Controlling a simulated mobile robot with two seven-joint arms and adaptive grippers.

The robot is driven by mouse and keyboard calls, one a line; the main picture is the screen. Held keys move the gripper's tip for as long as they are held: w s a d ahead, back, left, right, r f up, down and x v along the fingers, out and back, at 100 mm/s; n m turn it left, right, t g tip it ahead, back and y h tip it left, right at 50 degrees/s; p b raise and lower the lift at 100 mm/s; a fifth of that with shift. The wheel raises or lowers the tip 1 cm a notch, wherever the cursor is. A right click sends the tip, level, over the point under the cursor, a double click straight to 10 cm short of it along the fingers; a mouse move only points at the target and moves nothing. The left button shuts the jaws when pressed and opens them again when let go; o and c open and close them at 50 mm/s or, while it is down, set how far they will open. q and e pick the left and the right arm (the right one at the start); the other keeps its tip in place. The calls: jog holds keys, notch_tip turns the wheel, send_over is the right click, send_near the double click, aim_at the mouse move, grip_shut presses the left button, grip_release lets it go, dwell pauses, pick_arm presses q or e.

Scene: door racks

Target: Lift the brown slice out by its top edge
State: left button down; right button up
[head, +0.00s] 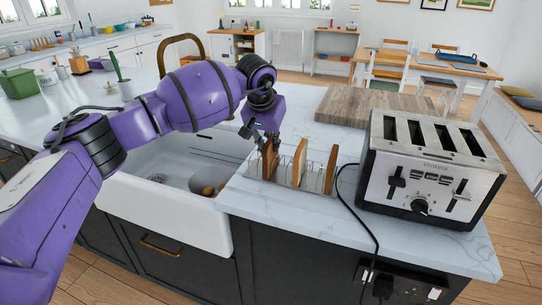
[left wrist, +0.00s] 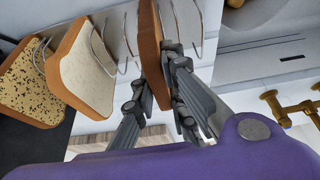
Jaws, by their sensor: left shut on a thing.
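The brown slice (head: 268,162) stands upright at the left end of the wire toast rack (head: 288,183). My left gripper (head: 267,138) comes down on it from above and is shut on its top edge. In the left wrist view the fingers (left wrist: 156,88) lie on both faces of the brown slice (left wrist: 150,45), whose other end is still among the rack wires. A pale slice (left wrist: 86,74) and a seeded slice (left wrist: 30,84) stand beside it in the rack; they also show in the head view, the pale one (head: 300,160) in the middle. My right gripper is not in view.
A steel toaster (head: 432,170) stands right of the rack, its black cable running close by. A wooden board (head: 365,110) lies behind. The white sink (head: 165,215) with round brown things in it is at the left, below a brass tap (head: 182,40).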

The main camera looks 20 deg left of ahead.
pick_arm(q)
jog(key=shift+r, duration=0.1)
notch_tip(320, 180, up, 8)
jog(key=shift+r+b, duration=0.15)
jog(key=shift+b, duration=0.2)
notch_tip(320, 180, up, 11)
jog(key=p, duration=0.5)
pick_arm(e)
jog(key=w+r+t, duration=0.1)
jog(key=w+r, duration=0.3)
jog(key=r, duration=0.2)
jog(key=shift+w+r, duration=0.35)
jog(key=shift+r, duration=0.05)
